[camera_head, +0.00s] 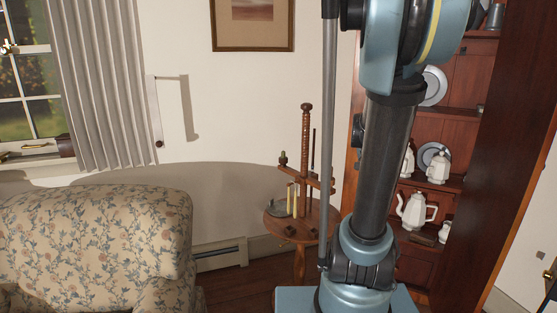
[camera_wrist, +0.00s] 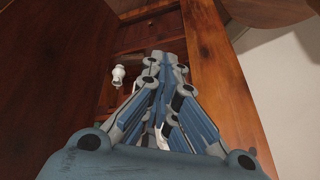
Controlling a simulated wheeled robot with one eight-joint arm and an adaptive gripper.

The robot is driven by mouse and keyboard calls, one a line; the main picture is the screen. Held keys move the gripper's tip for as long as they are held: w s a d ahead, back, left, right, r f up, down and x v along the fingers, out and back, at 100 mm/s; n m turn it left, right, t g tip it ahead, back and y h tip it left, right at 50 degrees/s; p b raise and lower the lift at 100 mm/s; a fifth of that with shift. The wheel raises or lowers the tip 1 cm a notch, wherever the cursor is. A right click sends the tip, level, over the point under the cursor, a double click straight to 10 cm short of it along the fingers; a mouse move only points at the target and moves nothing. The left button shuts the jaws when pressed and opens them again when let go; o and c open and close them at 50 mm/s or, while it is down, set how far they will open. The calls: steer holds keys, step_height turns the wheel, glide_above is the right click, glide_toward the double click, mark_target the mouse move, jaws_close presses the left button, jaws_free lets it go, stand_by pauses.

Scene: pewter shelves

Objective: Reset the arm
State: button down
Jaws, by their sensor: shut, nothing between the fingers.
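My gripper (camera_wrist: 168,62) shows in the wrist view with its blue-grey fingers together and nothing between them. It points toward the wooden shelf unit, whose reddish-brown side panel (camera_wrist: 215,75) stands just right of the fingers. A small white vessel (camera_wrist: 118,75) is left of the fingertips, apart from them. Another white piece is partly hidden behind the fingers. In the head view my arm rises through the middle right of the picture, and my gripper does not show there.
The wooden shelf unit (camera_head: 440,127) at the right holds plates and white pots, including a white teapot (camera_head: 414,211). A small round wooden table (camera_head: 290,233) with candles stands left of my arm. A floral sofa (camera_head: 95,240) fills the lower left.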

steer(key=s+a+f+n+y, duration=0.1)
steer(key=s+a+f+n, duration=0.1)
steer(key=s+a+n, duration=0.2)
steer(key=s+a+f+n+y, duration=0.1)
steer(key=s+a+n, duration=0.3)
steer(key=s, duration=0.5)
steer(key=s+a+f+n+g+y, duration=0.1)
steer(key=s+a+f+n, duration=0.2)
steer(key=s+a, duration=0.4)
steer(key=shift+s+a+f+n, duration=0.2)
steer(key=shift+a+f+n, duration=0.15)
steer(key=shift+a+n, duration=0.15)
